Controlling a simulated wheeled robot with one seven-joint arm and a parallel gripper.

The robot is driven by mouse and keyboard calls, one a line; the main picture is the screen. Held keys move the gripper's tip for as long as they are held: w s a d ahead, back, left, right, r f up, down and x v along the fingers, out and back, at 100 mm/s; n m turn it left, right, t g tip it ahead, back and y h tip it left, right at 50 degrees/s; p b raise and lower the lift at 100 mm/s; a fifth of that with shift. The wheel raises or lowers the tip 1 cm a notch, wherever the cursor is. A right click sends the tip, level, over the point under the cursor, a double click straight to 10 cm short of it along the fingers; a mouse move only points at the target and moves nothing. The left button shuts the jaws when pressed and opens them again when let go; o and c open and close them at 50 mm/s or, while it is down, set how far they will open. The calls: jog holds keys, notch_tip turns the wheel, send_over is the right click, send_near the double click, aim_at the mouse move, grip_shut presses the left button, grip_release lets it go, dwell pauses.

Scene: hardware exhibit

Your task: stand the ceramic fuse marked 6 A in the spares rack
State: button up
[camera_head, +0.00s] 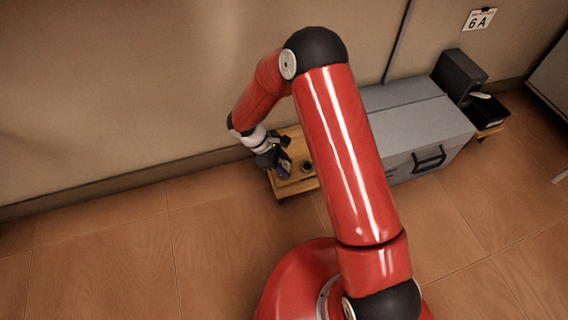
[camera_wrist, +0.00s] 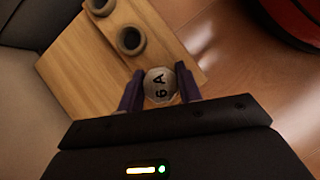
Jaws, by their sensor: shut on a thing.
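The ceramic fuse marked 6 A (camera_wrist: 160,85) is in the wrist view, its pale marked end facing the camera. My gripper (camera_wrist: 160,91) is shut on it, with one dark purple finger on each side. In the head view my gripper (camera_head: 283,168) is over the left part of a low wooden board, beside the wall; the fuse cannot be made out there. In the wrist view the wooden board (camera_wrist: 85,66) has two dark round holders, a nearer one (camera_wrist: 131,40) and a farther one (camera_wrist: 101,5). Whether the fuse touches the board cannot be told.
A large grey case (camera_head: 415,120) with a black handle stands on the right of the board. A black box (camera_head: 459,77) and a dark tray (camera_head: 488,110) are beyond it. The floor (camera_head: 120,250) at left is clear.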

jog(key=shift+f, duration=0.25)
dwell(0.4)
jog(key=o, duration=1)
jog(key=shift+o, duration=0.5)
jog(key=o, duration=0.4)
jog(key=shift+r, duration=0.15)
jog(key=shift+r+p, duration=2.45)
jog(key=shift+r, duration=0.95)
